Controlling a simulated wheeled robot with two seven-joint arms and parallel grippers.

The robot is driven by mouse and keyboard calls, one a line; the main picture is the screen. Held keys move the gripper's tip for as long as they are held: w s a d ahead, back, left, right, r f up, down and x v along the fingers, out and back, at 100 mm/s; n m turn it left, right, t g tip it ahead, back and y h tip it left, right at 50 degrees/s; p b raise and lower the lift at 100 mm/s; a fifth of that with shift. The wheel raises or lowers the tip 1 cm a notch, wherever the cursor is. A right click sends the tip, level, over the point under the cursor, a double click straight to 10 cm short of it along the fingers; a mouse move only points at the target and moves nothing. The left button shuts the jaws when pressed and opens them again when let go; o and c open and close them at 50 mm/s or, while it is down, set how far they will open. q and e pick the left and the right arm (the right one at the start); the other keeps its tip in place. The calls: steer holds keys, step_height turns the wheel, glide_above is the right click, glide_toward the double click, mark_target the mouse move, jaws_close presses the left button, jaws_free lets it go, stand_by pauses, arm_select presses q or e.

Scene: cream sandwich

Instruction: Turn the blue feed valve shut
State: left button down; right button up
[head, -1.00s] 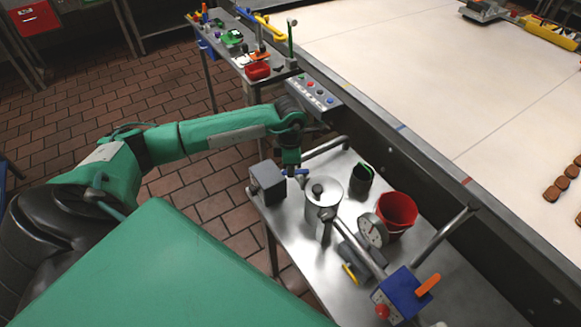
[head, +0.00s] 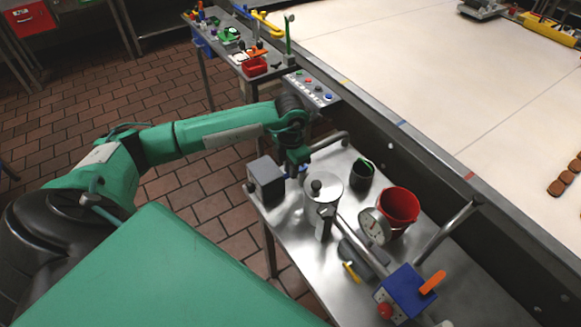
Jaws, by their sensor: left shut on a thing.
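My right gripper is not in view.
The grey box (head: 266,181) is close on the left and the metal pot (head: 323,204) close in front. A conveyor (head: 430,75) runs behind.

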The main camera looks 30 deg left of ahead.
arm_select(q)
steer(key=c, duration=1.4)
jaws_free()
steer(key=shift+o, duration=0.2)
steer(key=shift+r, duration=0.6)
step_height(320, 180, up, 13)
steer(key=b, duration=0.3)
steer(key=shift+f, duration=0.15)
